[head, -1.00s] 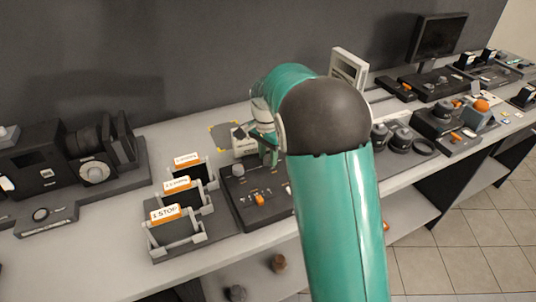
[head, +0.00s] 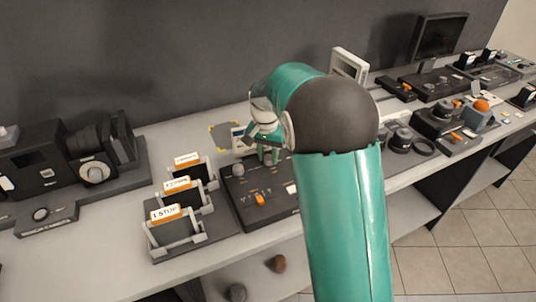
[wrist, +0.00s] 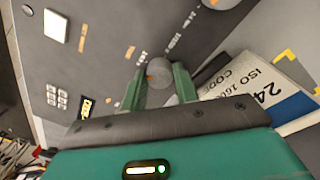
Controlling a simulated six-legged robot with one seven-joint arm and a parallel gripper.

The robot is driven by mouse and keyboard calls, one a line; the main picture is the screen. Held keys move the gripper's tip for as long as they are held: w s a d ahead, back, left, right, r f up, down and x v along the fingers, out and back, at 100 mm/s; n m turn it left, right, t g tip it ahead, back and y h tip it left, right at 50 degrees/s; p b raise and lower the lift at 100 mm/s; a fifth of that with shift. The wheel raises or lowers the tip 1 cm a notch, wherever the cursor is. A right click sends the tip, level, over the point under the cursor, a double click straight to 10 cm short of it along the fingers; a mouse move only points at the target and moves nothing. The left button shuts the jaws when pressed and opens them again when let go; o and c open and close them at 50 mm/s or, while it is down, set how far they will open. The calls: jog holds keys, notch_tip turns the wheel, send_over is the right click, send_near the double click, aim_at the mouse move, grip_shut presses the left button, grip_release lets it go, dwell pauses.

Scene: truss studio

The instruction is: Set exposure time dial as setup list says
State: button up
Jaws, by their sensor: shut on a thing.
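In the head view, a dark control panel (head: 280,205) stands on the bench, with a grey knob (head: 238,170) and an orange switch (head: 259,199). My gripper (head: 268,161) is low over the panel's back part, right of that knob. In the wrist view, the gripper's green fingers (wrist: 158,86) are shut on a round grey dial (wrist: 158,71) with an orange mark. In the head view the gripper hides this dial. I cannot tell which sheet is the setup list.
A white card reading "ISO" and "CODE" (wrist: 258,72) lies beside the dial. Labelled holders (head: 170,230) stand left of the panel. A camera-like device (head: 62,160) is further left. A white-framed board (head: 349,65) stands behind my arm. More equipment fills the bench at right.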

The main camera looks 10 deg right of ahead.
aim_at(267, 158)
jog(key=n, duration=0.5)
jog(key=shift+n, duration=0.3)
jog(key=n, duration=0.5)
jog(key=shift+d+n+t, duration=0.1)
jog(key=shift+n+t, duration=0.2)
jog(key=o, duration=1)
jog(key=r, duration=1.4)
jog(key=shift+s+a, duration=0.2)
jog(key=shift+a, duration=0.15)
